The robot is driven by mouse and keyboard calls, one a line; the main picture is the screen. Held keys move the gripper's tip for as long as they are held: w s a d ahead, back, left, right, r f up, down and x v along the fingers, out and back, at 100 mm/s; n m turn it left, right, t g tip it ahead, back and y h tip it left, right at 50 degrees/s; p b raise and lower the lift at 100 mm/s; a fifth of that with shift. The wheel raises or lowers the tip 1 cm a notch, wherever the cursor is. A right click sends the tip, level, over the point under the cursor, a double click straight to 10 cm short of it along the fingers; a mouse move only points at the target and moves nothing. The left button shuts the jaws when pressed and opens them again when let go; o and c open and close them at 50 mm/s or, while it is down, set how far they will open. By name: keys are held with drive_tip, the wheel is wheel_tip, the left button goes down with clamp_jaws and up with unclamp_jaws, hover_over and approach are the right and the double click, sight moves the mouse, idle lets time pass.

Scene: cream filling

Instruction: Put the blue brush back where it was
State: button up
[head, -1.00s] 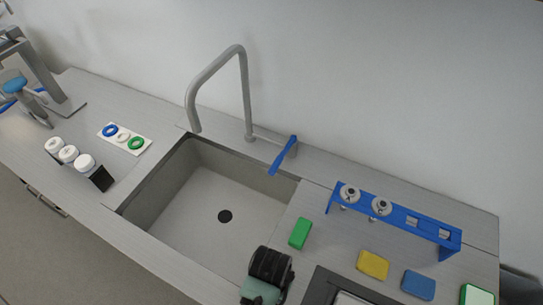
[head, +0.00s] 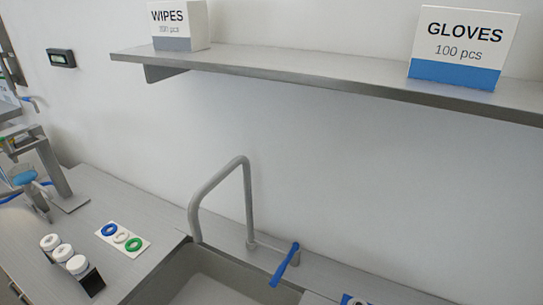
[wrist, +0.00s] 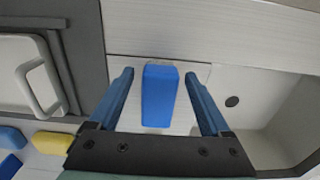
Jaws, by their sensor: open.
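A plain blue block (wrist: 160,97), possibly the blue brush's top or handle, shows in the wrist view on the pale counter strip between the sink and a dark-framed tray. No bristles show. My gripper (wrist: 159,73) is open around it, one finger to each side, with a visible gap on both sides. Whether the block rests on the counter or stands up from it I cannot tell. In the head view now, neither the block nor my gripper shows.
The sink (wrist: 265,98) lies to the right in the wrist view, the tray (wrist: 38,75) to the left. A yellow block (wrist: 54,140) and another blue block (wrist: 10,165) lie lower left. In the head view the tap (head: 247,200) rises behind the sink; a shelf (head: 300,77) hangs above.

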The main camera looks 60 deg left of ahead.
wheel_tip(320, 180, up, 12)
drive_tip(key=w+a+r+m+t+y, duration=0.1)
drive_tip(key=w+r+m+t+y, duration=0.15)
drive_tip(key=w+r+t, duration=1.1)
drive_tip(key=w+d+r+y, duration=0.1)
drive_tip(key=w+d+r, duration=0.1)
drive_tip(key=w+r, duration=0.6)
drive_tip(key=w+d+r, duration=0.2)
drive_tip(key=w+r, duration=0.3)
drive_tip(key=r, duration=0.6)
drive_tip(key=d+r+m+t, duration=0.1)
drive_tip(key=d+r+t, duration=0.2)
drive_tip(key=r, duration=0.5)
drive_tip(key=d+r+m+t, duration=0.1)
drive_tip(key=d+r+t, duration=0.2)
drive_tip(key=r, duration=0.4)
drive_tip(key=s+d+r+m+t+h, duration=0.1)
drive_tip(key=s+d+r+t, duration=0.3)
drive_tip(key=r, duration=0.5)
drive_tip(key=s+d+r+t+h, duration=0.3)
drive_tip(key=s+r+t, duration=0.1)
drive_tip(key=r, duration=0.6)
drive_tip(key=shift+s+d+m, duration=0.35)
drive_tip(key=shift+s+d, duration=0.05)
drive_tip(key=shift+s, duration=0.45)
